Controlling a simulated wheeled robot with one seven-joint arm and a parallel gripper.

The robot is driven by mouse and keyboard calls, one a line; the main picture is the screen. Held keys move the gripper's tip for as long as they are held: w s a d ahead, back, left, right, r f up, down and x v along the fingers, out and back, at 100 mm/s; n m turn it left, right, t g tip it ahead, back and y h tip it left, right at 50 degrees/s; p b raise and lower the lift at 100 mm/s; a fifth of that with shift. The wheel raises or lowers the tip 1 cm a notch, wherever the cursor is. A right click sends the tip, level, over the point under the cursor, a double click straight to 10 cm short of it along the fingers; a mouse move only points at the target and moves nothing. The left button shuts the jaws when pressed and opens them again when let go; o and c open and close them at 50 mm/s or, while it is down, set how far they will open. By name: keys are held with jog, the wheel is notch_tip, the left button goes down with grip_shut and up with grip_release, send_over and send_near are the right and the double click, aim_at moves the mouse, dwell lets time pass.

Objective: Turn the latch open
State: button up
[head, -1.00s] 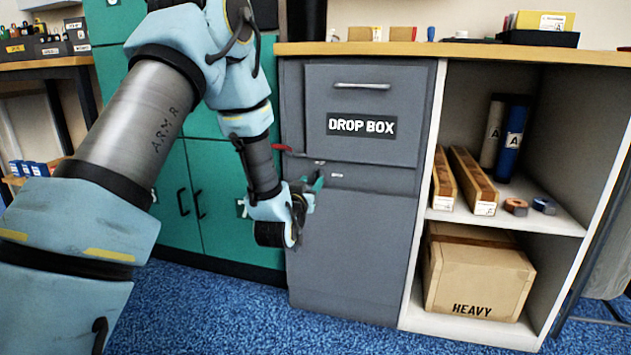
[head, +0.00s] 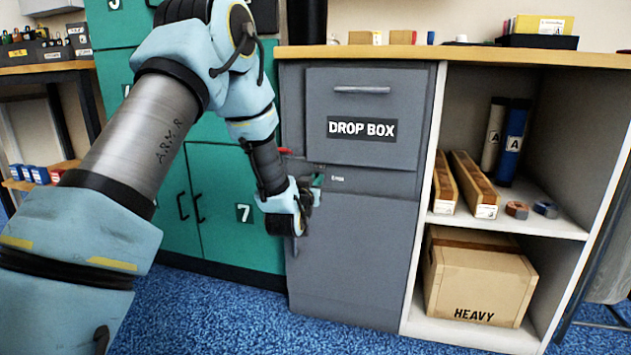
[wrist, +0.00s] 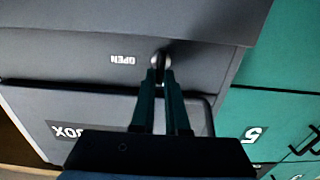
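The latch is on the grey drop box (head: 350,255), left of a small OPEN label (head: 337,178). Its red grip (head: 284,150) shows beside my arm in the head view; the rest is mostly hidden. In the wrist view, which is upside down, a round metal latch part (wrist: 161,58) lies at the tips of my gripper (wrist: 161,80), beside the OPEN label (wrist: 122,59). My two green fingers are apart with a narrow gap. I see no clear grip on the latch; whether they touch it I cannot tell. The gripper (head: 317,182) is at the box's front in the head view.
A drawer front with a handle (head: 362,89) and a DROP BOX sign is above the latch. Green lockers (head: 225,205) stand close on the left. Open shelves with a HEAVY carton (head: 480,280) stand on the right. Blue carpet in front is clear.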

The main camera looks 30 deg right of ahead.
grip_shut()
jog(key=shift+s+m, duration=0.1)
jog(key=shift+m, duration=0.3)
jog(key=shift+s+d+f+m+p, duration=0.1)
jog(key=shift+d+f+m, duration=0.1)
jog(key=shift+m, duration=2.65)
jog(key=shift+s+d+f+m+p, duration=0.15)
jog(key=shift+f+m, duration=0.1)
jog(key=shift+m, duration=2.55)
jog(key=shift+s+d+f+m+p, duration=0.1)
jog(key=shift+f+m, duration=0.1)
jog(key=shift+m, duration=2.65)
jog(key=o, duration=0.6)
grip_release()
jog(key=shift+c, duration=0.2)
